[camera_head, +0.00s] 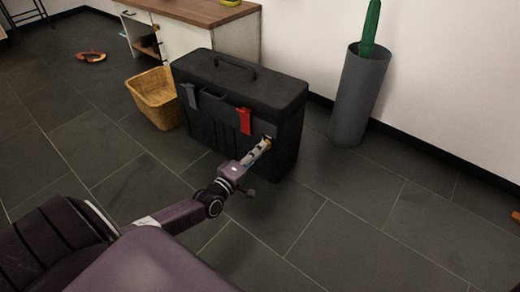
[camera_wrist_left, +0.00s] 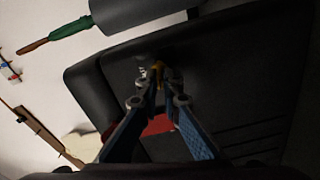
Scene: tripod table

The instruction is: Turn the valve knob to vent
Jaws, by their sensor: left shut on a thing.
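A black box (camera_head: 240,82) with a top handle, a grey latch and a red latch (camera_head: 244,121) stands on the floor. My left gripper (camera_head: 264,146) reaches the right part of its front face. In the left wrist view, the blue fingers of my left gripper (camera_wrist_left: 158,84) come together on a small yellowish valve knob (camera_wrist_left: 157,68) on the dark face. The fingers hide most of the knob. I cannot read any vent mark or tell which way the knob points. My right gripper is not in view.
A wicker basket (camera_head: 153,98) stands left of the box, near a white cabinet with a wooden top (camera_head: 190,12). A grey cylinder (camera_head: 359,95) holding a green umbrella (camera_head: 370,28) stands to the right by the wall. The tiled floor in front is clear.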

